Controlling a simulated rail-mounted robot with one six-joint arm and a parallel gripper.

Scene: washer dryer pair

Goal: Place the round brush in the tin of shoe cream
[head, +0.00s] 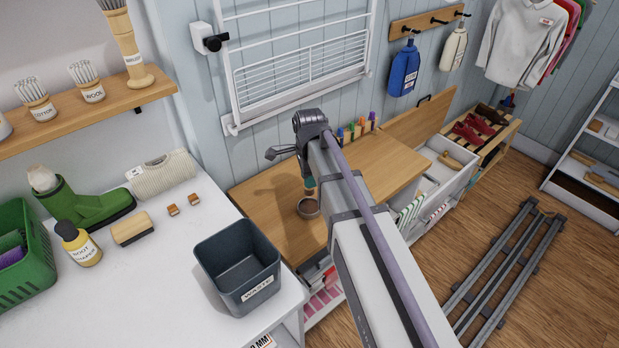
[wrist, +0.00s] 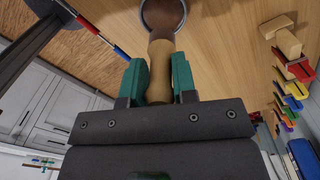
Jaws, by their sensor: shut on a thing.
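The tin of shoe cream (head: 308,212) stands on the wooden worktop, a small round tin with a pale rim. In the wrist view its rim (wrist: 144,18) shows at the top edge around brown. My gripper (head: 309,183) is just above the tin in the head view. In the wrist view the green fingers of my gripper (wrist: 160,82) are shut on the wooden handle of the round brush (wrist: 160,66). The brush's far end overlaps the tin; I cannot tell whether it touches the cream or is just above it.
A grey waste bin (head: 238,265) stands on the white counter at the left, near a green boot (head: 85,207). A white drying rack (head: 300,60) hangs on the wall behind.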

